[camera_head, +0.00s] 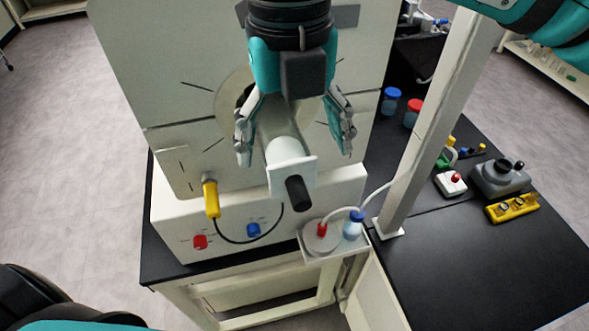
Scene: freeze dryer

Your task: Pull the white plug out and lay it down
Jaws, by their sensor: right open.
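The white plug (290,173) is a pale cylinder with a square end plate and a black knob (298,191). It points out toward me from the round grey port (228,99) on the front of the freeze dryer (179,106). My right gripper (294,150) comes down from above and is open. Its fingers are spread on the left and right of the plug, with a visible gap on each side. The gripper body hides the plug's rear part, so I cannot tell how deep it sits. My left gripper is not in view.
A yellow-handled valve (211,198) with a black hose, a red knob (200,242) and a blue knob (253,230) sit below left. A small shelf (318,254) holds a blue-capped bottle (353,226). A pale post (431,125) stands right; black bench (470,260) is mostly clear in front.

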